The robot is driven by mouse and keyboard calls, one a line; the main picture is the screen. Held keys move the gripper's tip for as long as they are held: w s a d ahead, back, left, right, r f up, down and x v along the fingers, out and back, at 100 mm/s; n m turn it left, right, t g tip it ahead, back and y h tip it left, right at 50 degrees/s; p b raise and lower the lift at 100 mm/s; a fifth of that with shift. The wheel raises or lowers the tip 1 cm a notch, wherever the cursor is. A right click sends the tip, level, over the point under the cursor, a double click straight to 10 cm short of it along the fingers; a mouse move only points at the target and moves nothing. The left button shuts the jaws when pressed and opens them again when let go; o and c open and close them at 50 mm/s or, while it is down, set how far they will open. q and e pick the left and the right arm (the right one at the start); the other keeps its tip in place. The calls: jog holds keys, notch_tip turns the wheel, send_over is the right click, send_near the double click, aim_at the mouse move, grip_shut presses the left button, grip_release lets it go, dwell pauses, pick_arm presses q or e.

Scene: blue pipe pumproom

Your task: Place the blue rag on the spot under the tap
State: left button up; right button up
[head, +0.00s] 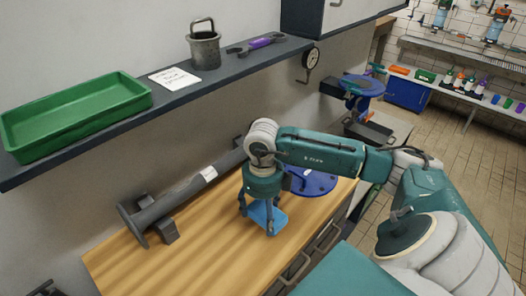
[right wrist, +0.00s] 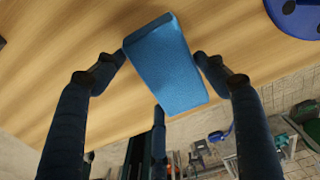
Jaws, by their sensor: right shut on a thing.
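The blue rag (head: 266,213) is a folded, flat block. My right gripper (head: 262,217) points down over the wooden worktop and is shut on it. In the right wrist view the rag (right wrist: 165,60) sits between the fingers of the gripper (right wrist: 160,62), slightly tilted. I cannot tell whether its underside touches the wood. A blue valve-like fitting (head: 362,86) with an orange part stands beyond the worktop, above a dark basin-like tray (head: 369,131); I cannot tell whether this is the tap. My left gripper is not seen.
A grey flanged pipe (head: 180,201) lies along the wall side of the worktop (head: 190,262). A blue disc (head: 312,182) lies right of the gripper. The front worktop is clear.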

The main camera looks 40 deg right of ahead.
aim_at(263, 214)
notch_tip(263, 214, up, 17)
jog(key=b, duration=0.1)
jog(key=s+a+f+n, duration=0.2)
jog(key=a+n, duration=0.6)
jog(key=n, duration=0.9)
jog(key=s+a+f+n, duration=0.2)
jog(key=a+n, duration=0.6)
jog(key=n, duration=1)
jog(key=shift+s+a+f, duration=0.2)
jog(key=shift+s+f, duration=0.2)
jog(key=shift+s, duration=0.35)
